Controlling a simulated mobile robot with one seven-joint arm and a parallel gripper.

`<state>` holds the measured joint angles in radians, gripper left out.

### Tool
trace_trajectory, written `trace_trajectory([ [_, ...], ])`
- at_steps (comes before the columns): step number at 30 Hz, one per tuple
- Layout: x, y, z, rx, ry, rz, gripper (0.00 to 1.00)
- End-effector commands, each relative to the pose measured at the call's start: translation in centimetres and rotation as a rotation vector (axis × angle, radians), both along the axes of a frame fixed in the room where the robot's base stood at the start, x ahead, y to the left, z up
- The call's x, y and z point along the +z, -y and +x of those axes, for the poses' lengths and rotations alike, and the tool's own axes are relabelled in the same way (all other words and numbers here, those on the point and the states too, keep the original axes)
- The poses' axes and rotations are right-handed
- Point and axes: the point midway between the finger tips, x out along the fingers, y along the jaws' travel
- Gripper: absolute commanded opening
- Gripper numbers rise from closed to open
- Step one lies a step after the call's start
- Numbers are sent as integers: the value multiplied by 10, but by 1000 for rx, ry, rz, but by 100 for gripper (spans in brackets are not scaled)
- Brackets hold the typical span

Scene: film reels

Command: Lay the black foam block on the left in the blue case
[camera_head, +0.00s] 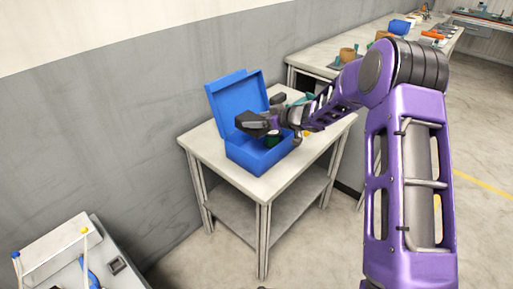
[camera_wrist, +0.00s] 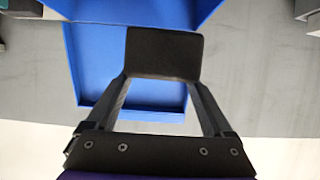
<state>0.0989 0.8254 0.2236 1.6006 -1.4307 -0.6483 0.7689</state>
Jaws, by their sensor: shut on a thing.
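The blue case (camera_head: 258,158) stands open on the small white table, its lid (camera_head: 235,97) raised at the back. My gripper (camera_head: 262,124) is above the case in the head view. In the wrist view my gripper (camera_wrist: 162,80) is shut on a black foam block (camera_wrist: 165,52), which sits between the fingertips. The block overlaps the blue case (camera_wrist: 90,65) in that view and appears held above its opening. In the head view the block is hard to tell from the dark gripper. Much of the case's inside is hidden by the gripper and block.
The small white table (camera_head: 213,150) has a lower shelf (camera_head: 243,212). A teal object (camera_head: 302,99) and a yellow object (camera_head: 307,133) lie beside the case. A longer bench (camera_head: 318,62) with pots and another blue box (camera_head: 399,27) stands behind. A grey wall (camera_head: 110,110) is at left.

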Motion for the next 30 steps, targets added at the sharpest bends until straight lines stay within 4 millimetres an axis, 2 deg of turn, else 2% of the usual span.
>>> trace_trajectory([
  [2,-6,0,0,-1,-2,0,33],
  [9,-50,0,-1,1,-3,0,33],
  [17,-71,0,0,0,-1,1,33],
  [22,-96,0,0,0,-2,1,33],
  [30,-100,0,0,0,1,-1,33],
])
